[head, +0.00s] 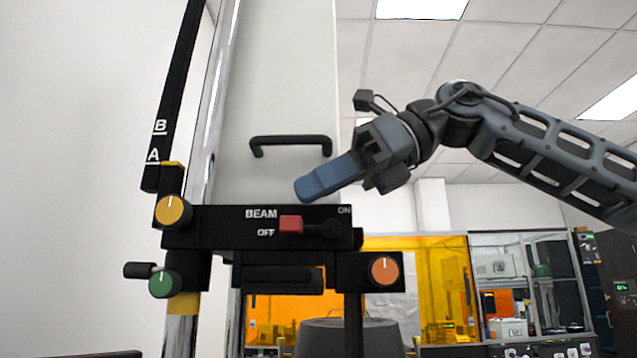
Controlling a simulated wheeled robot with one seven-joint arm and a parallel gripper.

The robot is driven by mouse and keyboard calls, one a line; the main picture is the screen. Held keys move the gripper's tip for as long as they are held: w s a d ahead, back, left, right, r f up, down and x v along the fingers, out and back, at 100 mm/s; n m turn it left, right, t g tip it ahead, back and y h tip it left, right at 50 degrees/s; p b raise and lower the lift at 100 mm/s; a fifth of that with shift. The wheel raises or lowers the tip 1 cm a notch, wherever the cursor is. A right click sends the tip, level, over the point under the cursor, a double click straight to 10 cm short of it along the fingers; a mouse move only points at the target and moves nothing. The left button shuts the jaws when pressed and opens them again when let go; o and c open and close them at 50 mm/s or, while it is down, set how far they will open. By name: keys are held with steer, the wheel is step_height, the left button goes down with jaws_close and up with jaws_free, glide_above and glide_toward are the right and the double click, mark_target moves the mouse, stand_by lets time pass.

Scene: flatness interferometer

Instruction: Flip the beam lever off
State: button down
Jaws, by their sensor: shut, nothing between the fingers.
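The beam lever (291,225) has a red handle and shows on the black control panel (215,230). The red handle is at the left end of a dark arm and sits just right of the white "OFF" lettering, below "BEAM". "ON" is printed at the panel's upper right. My gripper (308,188) has blue fingers, shut and empty. Its fingertips point down and left and appear just above the panel's top edge, above and slightly right of the red handle. They look apart from it, but the depth gap is hard to tell.
A yellow knob (173,211) and a green knob (163,284) are at the panel's left. An orange knob (385,271) is at lower right. A black handle (291,143) is on the white column above. Orange-windowed enclosures (445,285) stand behind.

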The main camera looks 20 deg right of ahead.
step_height(320, 180, up, 14)
steer(key=p, duration=0.1)
steer(key=shift+p, duration=0.3)
steer(key=shift+s+f, duration=0.15)
stand_by(0.5)
